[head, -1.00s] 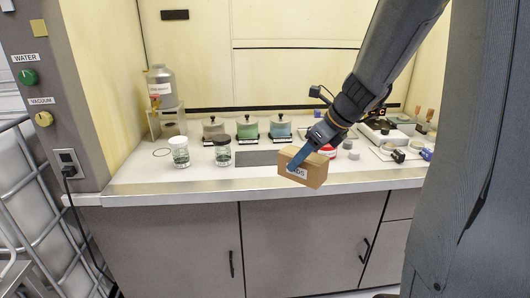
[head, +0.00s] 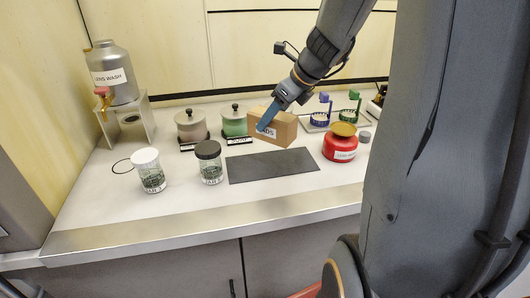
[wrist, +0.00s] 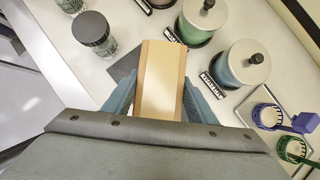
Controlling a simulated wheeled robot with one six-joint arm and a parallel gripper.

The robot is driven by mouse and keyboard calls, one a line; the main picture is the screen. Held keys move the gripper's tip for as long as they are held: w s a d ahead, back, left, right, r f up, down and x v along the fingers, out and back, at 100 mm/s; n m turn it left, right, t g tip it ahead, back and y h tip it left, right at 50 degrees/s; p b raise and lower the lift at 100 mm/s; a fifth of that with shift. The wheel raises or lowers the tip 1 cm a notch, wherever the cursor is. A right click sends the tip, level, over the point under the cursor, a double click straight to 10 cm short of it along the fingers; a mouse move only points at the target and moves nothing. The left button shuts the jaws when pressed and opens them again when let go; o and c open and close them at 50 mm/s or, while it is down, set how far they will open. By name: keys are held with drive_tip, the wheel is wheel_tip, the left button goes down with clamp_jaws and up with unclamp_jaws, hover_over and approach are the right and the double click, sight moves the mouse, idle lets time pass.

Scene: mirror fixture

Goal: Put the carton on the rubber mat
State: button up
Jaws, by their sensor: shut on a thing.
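A brown cardboard carton (head: 281,128) with a white label is held by my gripper (head: 268,117), whose blue fingers are shut on it. In the head view it shows at the back edge of the dark rubber mat (head: 272,167); I cannot tell how high above the counter it is. In the wrist view the carton (wrist: 160,80) sits between the two blue fingers (wrist: 155,100), and a part of the mat (wrist: 124,68) shows to its left. The mat's top is otherwise bare.
A jar with a black lid (head: 209,162) and one with a white lid (head: 149,170) stand left of the mat. A red container (head: 341,144) is right of it. Lidded pots (head: 234,124) stand behind. A lens wash bottle (head: 111,75) is on a stand at back left.

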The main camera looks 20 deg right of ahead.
wheel_tip(320, 180, down, 10)
drive_tip(key=shift+r+b, duration=0.2)
drive_tip(key=shift+b, duration=0.25)
drive_tip(key=shift+f, duration=0.1)
drive_tip(key=o, duration=1.2)
drive_tip(key=shift+o, duration=0.2)
